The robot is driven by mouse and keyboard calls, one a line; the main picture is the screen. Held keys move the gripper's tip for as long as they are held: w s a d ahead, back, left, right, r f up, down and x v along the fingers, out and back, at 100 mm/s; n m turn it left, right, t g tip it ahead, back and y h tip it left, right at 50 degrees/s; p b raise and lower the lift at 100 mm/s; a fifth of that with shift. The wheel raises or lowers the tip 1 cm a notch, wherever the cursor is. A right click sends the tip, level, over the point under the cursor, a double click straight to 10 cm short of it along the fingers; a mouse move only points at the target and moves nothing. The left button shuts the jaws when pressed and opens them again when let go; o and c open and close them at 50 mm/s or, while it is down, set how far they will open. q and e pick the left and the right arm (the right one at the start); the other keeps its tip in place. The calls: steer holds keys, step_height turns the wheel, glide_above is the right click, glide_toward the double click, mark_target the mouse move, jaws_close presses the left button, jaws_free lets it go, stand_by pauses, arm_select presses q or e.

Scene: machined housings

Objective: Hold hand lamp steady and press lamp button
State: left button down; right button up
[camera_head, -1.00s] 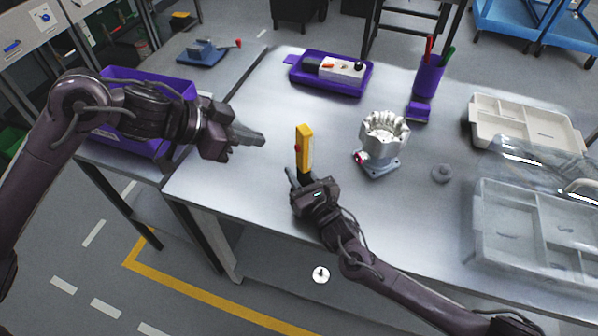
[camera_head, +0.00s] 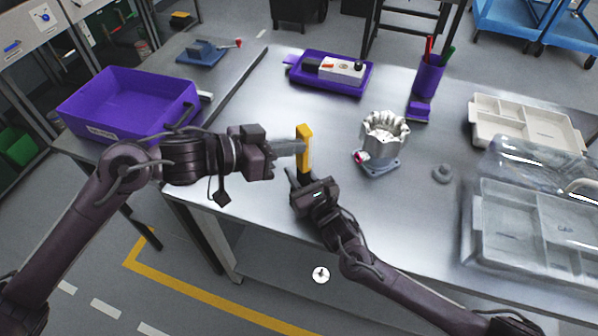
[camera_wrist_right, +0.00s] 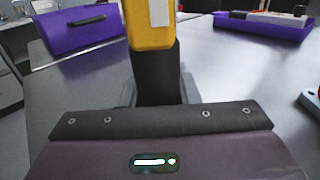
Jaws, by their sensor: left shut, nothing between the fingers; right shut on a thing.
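The yellow hand lamp (camera_head: 307,149) stands upright above the table, its black lower part held by my right gripper (camera_head: 299,178). In the right wrist view the lamp (camera_wrist_right: 150,30) shows its yellow body and black handle (camera_wrist_right: 157,75), with a pale panel cut off at the top. My left gripper (camera_head: 298,147) is shut and empty, its fingertips at the lamp's left side, at upper-body height. The lamp button is hidden behind the left fingertips. I cannot tell whether the tips touch it.
A metal housing (camera_head: 384,139) stands on the table right of the lamp. A purple tray (camera_head: 345,88) and purple pen cup (camera_head: 428,76) are farther back. Pale organiser cases (camera_head: 530,225) fill the right side. A purple bin (camera_head: 130,105) is at left.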

mark_target(304, 164)
arm_select(q)
steer(key=s+a+f+n+t+y, duration=0.2)
steer(key=a+f+n+t+y, duration=0.55)
steer(key=n, duration=0.95)
steer(key=w+d+r+t, duration=0.1)
steer(key=w+d+t, duration=0.1)
steer(key=w+d, duration=0.2)
steer(key=shift+w+d+r+y, duration=0.15)
steer(key=shift+d+y, duration=0.3)
steer(key=shift+d, duration=0.25)
steer(key=shift+d+t, duration=0.1)
steer(key=shift+t, duration=0.15)
stand_by(0.7)
